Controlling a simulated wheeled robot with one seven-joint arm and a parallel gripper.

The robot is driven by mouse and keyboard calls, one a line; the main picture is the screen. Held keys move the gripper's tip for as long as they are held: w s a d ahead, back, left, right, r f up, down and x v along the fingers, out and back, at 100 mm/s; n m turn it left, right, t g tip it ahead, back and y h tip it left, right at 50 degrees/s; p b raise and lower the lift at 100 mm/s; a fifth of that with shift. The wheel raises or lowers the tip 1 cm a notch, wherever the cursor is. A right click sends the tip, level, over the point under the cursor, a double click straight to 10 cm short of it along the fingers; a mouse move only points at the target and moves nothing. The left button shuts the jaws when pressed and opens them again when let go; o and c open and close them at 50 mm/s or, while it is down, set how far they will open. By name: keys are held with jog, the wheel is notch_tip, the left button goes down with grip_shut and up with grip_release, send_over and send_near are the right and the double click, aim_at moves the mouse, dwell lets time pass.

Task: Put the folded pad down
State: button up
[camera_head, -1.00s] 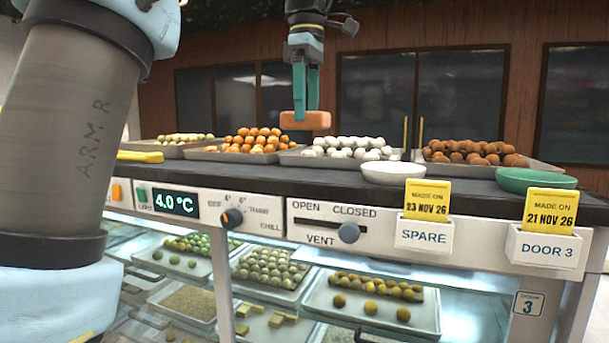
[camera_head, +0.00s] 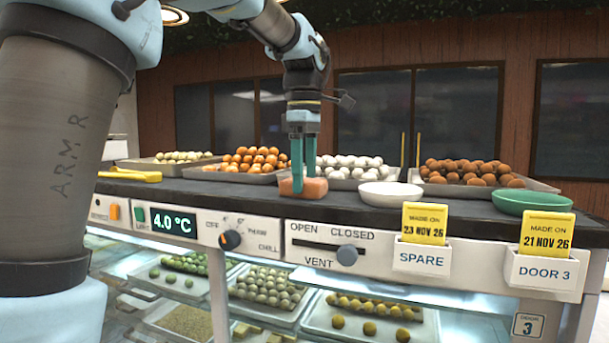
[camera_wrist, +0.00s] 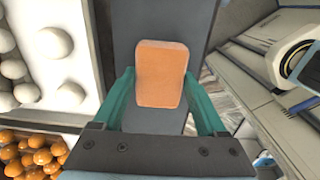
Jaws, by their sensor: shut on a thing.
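The folded pad (camera_head: 303,187) is an orange-pink block low over the front edge of the dark counter top (camera_head: 240,192), in front of the trays of orange and white sweets. My gripper (camera_head: 304,182) points down with its green fingers shut on the pad's sides. In the wrist view the pad (camera_wrist: 162,75) lies between the two green fingers of my gripper (camera_wrist: 162,100), over the dark counter strip (camera_wrist: 150,22). Whether the pad's underside touches the counter I cannot tell.
A white bowl (camera_head: 391,194) stands just right of the pad, and a green bowl (camera_head: 527,201) further right. Yellow tongs (camera_head: 130,175) lie at the left. Trays of sweets line the back. The counter left of the pad is clear. The vent slider knob (camera_head: 347,256) is below.

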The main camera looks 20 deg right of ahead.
aim_at(307, 179)
jog(key=o, duration=1.2)
jog(key=shift+f, duration=0.55)
jog(key=shift+o, duration=0.9)
jog(key=shift+r, duration=0.15)
jog(key=shift+f+b, duration=0.25)
jog(key=shift+b, duration=0.2)
notch_tip(307, 179, up, 11)
jog(key=shift+d, duration=0.25)
jog(key=shift+w, duration=0.1)
